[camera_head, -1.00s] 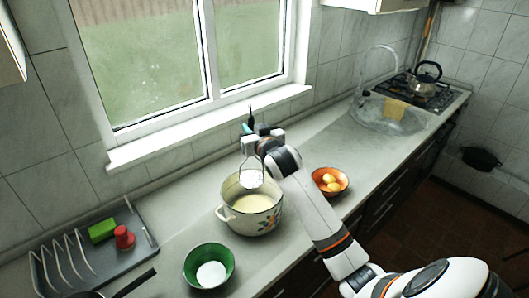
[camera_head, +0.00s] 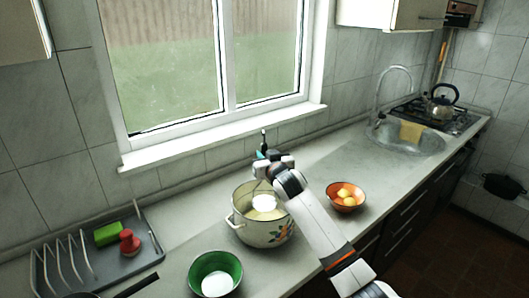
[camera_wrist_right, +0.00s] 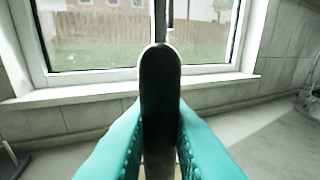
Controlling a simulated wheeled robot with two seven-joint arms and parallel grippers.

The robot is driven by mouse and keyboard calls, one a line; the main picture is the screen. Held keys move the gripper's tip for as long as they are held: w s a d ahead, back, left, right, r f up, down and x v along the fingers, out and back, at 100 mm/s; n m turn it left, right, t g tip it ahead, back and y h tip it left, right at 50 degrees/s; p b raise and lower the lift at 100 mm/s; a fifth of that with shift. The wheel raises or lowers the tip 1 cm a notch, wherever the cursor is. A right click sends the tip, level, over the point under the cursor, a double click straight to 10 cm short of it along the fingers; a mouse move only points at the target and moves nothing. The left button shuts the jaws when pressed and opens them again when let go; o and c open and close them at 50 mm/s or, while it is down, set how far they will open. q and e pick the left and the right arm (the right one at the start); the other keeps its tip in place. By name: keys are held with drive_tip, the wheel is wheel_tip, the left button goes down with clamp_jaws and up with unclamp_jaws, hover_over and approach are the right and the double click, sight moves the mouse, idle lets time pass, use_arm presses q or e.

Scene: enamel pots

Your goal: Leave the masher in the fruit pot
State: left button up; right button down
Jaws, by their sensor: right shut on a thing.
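A cream enamel pot (camera_head: 258,234) with a painted fruit or flower motif stands on the counter, with pale yellow contents inside. My right gripper (camera_head: 266,158) is above it, shut on the dark upright handle of the masher (camera_head: 263,202). The masher's pale round head hangs at the pot's mouth; I cannot tell whether it touches the contents. In the right wrist view the teal fingers (camera_wrist_right: 161,135) press on both sides of the black handle (camera_wrist_right: 160,90). My left gripper is not in view.
A green bowl (camera_head: 201,268) with white contents is at the front left. An orange bowl (camera_head: 346,204) with yellow fruit is to the right. A grey rack tray (camera_head: 143,268) holds a green block and red item. The sink (camera_head: 412,140) lies beyond clear counter.

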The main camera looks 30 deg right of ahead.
wheel_tip(320, 180, down, 9)
drive_tip(key=b, duration=0.5)
drive_tip(key=shift+f, duration=0.15)
drive_tip(key=c, duration=1.3)
unclamp_jaws()
drive_tip(key=shift+s, duration=0.1)
drive_tip(key=b+v, duration=0.1)
drive_tip(key=v, duration=1)
drive_tip(key=shift+s+a+b, duration=0.2)
drive_tip(key=shift+s+b, duration=0.1)
drive_tip(key=shift+s, duration=0.1)
